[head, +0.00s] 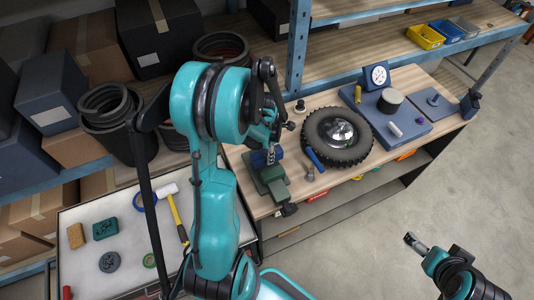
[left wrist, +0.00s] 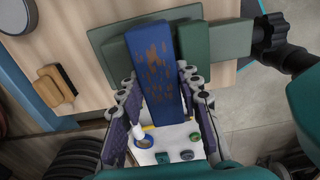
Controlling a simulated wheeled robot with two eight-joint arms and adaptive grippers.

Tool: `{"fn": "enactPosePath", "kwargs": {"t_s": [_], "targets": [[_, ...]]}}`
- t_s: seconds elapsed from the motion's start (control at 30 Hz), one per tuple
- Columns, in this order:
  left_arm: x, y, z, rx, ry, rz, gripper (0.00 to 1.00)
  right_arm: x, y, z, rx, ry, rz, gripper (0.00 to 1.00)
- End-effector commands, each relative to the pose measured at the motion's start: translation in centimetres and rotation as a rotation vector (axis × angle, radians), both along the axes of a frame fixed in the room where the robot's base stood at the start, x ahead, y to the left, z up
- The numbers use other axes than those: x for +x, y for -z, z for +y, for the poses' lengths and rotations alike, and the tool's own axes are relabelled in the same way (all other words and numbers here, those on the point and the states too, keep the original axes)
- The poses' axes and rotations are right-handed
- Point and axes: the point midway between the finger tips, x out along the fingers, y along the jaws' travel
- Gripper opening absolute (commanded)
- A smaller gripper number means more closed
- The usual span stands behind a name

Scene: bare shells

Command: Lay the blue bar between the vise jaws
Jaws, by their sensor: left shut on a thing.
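The blue bar (left wrist: 158,70), with brown rusty patches, is gripped between the fingers of my left gripper (left wrist: 160,115) in the left wrist view. Its far part lies between the two green jaw blocks of the vise (left wrist: 218,42); I cannot tell whether it rests on the vise or is just above it. In the head view the green vise (head: 274,186) stands at the bench's front left, with the bar (head: 258,161) at its back and my left gripper (head: 269,154) over it, partly hidden by my arm. My right gripper (head: 412,241) is at lower right, away from the bench.
A tire (head: 337,136) and a blue-handled hammer (head: 314,160) lie right of the vise. A blue plate with a gauge (head: 377,76) stands farther right. A white tray (head: 85,265) with a yellow-handled hammer (head: 175,212) is at left. A blue rack post (head: 297,50) rises behind the bench.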

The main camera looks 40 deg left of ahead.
Motion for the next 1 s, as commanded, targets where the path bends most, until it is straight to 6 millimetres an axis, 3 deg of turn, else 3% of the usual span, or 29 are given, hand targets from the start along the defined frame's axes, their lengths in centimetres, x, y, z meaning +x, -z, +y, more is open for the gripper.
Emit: {"fn": "enactPosePath", "kwargs": {"t_s": [1.0], "targets": [[-0.02,0.18,-0.01,0.000,0.000,0.000,0.00,0.01,0.56,0.00,0.000,0.000,0.000,0.90]]}}
